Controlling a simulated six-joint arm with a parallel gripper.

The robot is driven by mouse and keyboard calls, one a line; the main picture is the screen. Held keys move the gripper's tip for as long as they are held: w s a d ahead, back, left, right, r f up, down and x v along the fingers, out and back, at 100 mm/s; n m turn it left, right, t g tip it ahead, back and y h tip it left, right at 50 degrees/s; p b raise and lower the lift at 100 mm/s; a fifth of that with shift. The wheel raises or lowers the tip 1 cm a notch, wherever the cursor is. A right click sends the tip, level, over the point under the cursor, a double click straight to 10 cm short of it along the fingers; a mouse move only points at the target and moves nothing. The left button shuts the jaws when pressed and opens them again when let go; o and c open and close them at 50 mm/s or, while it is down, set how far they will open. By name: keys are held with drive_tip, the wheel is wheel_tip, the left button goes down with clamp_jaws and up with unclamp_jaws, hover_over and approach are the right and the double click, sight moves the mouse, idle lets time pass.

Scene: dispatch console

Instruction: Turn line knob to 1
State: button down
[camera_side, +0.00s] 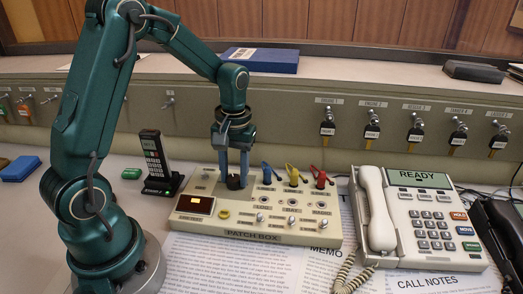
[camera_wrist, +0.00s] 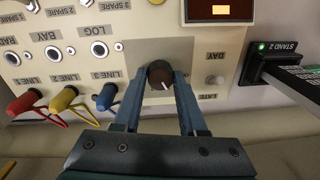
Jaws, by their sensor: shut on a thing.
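The line knob (camera_wrist: 160,75) is a dark round knob with a pale pointer mark, on a grey plate of the patch box (camera_side: 260,238). In the wrist view my gripper (camera_wrist: 158,88) has one finger on each side of the knob, shut on it. In the side view my gripper (camera_side: 234,184) points straight down onto the box's back left part, and the knob shows dark between the fingertips. The position numbers around the knob cannot be read in either view.
Blue, yellow and red plugs (camera_side: 320,179) stand right of my gripper on the box. A handset in a stand (camera_side: 158,165) is at its left. A desk phone (camera_side: 430,225) stands to the right, and keys hang on the panel behind.

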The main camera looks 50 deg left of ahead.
sight(235, 178)
idle(0.5)
drive_tip(key=shift+c, duration=2.3)
unclamp_jaws()
drive_tip(key=shift+r, duration=0.1)
drive_tip(key=shift+d+r, duration=0.1)
drive_tip(key=shift+r, duration=2.45)
